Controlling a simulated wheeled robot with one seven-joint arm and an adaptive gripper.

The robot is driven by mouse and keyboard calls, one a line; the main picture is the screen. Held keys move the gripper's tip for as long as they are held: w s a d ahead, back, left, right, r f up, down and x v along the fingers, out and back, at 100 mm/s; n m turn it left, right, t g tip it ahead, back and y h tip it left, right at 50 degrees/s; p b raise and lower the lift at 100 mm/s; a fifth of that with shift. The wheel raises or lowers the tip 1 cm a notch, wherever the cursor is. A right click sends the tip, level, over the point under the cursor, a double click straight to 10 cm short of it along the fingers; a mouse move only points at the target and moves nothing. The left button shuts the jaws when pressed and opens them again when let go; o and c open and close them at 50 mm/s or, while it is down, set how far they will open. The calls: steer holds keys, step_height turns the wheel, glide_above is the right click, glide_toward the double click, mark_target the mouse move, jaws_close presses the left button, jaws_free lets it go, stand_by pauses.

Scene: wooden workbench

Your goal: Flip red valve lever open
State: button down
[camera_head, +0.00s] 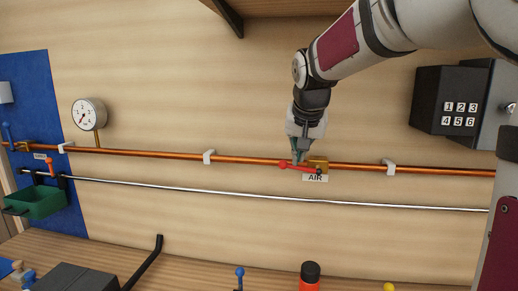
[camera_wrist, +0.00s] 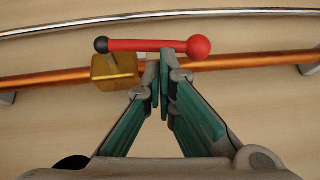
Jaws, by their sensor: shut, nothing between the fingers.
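The red valve lever (camera_head: 298,166) lies roughly along the copper pipe, above the AIR label (camera_head: 315,177), with its ball end to the left. In the wrist view the red lever (camera_wrist: 135,45) runs across the picture, with its ball at the right and its dark pivot at the left. The brass valve body (camera_wrist: 115,72) sits on the pipe beneath the pivot. My gripper (camera_wrist: 166,56) is shut and empty, its tips beside the lever's edge near the ball. I cannot tell whether they touch it. In the head view my gripper (camera_head: 298,160) hides part of the pipe.
The copper pipe (camera_head: 240,160) runs along the wall on white clips, with a silver pipe (camera_head: 240,192) below it. A gauge (camera_head: 88,113) and a green bin (camera_head: 35,202) are at the left. A black keypad box (camera_head: 452,100) is at the right. The wall around the valve is clear.

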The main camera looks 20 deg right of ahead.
steer(key=shift+a+f+p, duration=0.2)
steer(key=shift+f+p, duration=0.15)
steer(key=shift+p, duration=0.15)
steer(key=shift+w+a+f, duration=0.1)
steer(key=shift+f, duration=0.1)
steer(key=shift+r, duration=0.15)
